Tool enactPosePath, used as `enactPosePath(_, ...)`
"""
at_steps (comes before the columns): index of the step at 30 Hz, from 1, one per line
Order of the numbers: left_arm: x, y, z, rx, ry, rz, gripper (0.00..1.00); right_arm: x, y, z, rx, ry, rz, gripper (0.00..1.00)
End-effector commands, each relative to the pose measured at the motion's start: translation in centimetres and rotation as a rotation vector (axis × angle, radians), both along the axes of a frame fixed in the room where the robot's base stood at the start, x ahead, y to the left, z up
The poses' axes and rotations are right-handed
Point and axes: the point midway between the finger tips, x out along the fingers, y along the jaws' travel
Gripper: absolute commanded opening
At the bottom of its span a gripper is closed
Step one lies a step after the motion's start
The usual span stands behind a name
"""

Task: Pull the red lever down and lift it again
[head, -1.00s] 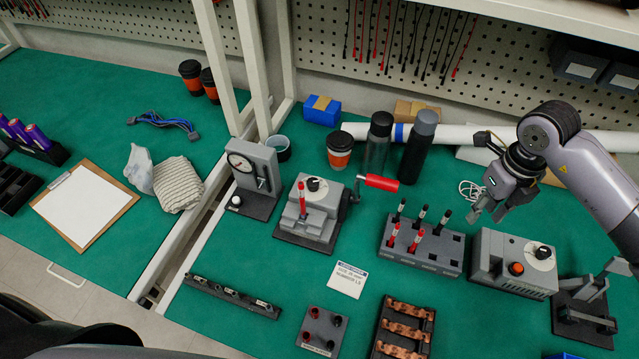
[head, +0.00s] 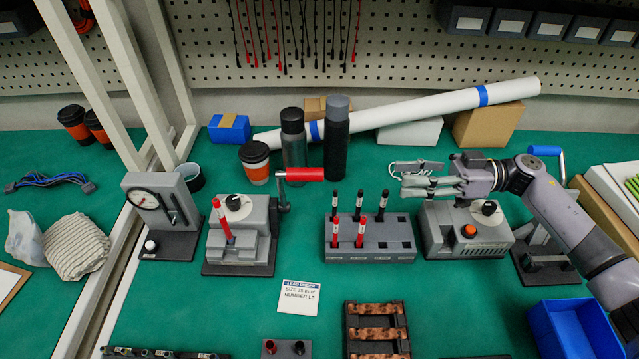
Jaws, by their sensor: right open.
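The red lever (head: 305,174) is a red handle on a grey crank arm. It sticks out horizontally to the right, at the upper right side of the grey press (head: 255,218). A red-sleeved lead (head: 222,222) stands in the press. My right gripper (head: 402,182) comes in from the right and points left, above and behind the grey box with the orange button. Its fingers are open and empty. It is to the right of the red handle, with a clear gap. My left gripper is not in view.
A rack (head: 372,243) with red and black leads stands between the press and the button box (head: 466,230). Two dark bottles (head: 336,140) and an orange-banded cup (head: 255,162) stand behind the lever. A pressure gauge stand (head: 160,212) is left of the press.

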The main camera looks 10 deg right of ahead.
Motion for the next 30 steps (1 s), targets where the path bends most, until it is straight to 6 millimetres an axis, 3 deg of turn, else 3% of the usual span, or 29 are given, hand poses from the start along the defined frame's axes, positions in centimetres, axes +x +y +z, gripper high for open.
enactPosePath(5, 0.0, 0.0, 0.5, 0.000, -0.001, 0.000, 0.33, 0.3, 1.2, 0.4, 0.023, 0.024, -0.009, 0.42)
enactPosePath(21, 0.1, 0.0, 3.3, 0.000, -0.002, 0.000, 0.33, 1.6, 12.6, 0.6, 0.022, 0.020, -0.005, 0.42)
enactPosePath(30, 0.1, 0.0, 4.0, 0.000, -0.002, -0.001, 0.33, 2.2, 16.5, 0.3, 0.019, 0.021, -0.007, 0.42)
